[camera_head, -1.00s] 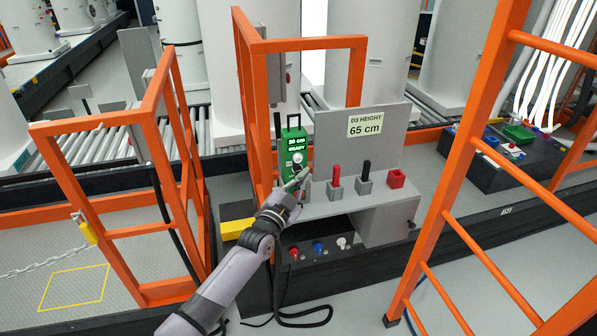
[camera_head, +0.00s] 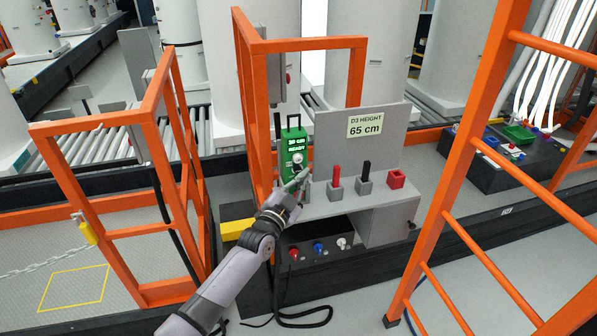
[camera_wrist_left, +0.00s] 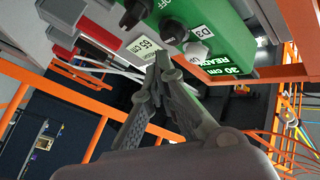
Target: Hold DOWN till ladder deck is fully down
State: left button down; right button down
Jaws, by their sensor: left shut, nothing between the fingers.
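My left gripper (camera_head: 303,174) is shut and empty, with its fingertips at the lower front of the green control box (camera_head: 294,152). The box display reads 30 cm READY. In the left wrist view the closed fingertips (camera_wrist_left: 163,58) are just below the green box (camera_wrist_left: 215,40), close to its dark knobs and the white knob marked D3 (camera_wrist_left: 197,50). I cannot tell whether they touch it. A button marked DOWN is not readable. The sign (camera_head: 365,125) reads D3 HEIGHT 65 cm. My right gripper is out of view.
Red (camera_head: 336,178) and black (camera_head: 366,173) handles stand in grey holders on the shelf, beside a red cup (camera_head: 396,179). An orange ladder frame (camera_head: 450,190) rises at right. Orange rails (camera_head: 150,130) enclose a deck at left. A black cable lies on the floor below.

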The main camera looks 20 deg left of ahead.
pick_arm(q)
jog(key=shift+w+a, duration=0.1)
jog(key=shift+w+a, duration=0.15)
jog(key=shift+w, duration=0.1)
jog(key=shift+w+a+b, duration=0.3)
jog(key=shift+w+b, duration=0.1)
jog(key=shift+b, duration=0.25)
dwell(0.5)
jog(key=shift+s+r, duration=0.1)
dwell(1.5)
jog(key=shift+s+d+p, duration=0.55)
jog(key=shift+s+p, duration=0.15)
jog(key=shift+p, duration=0.15)
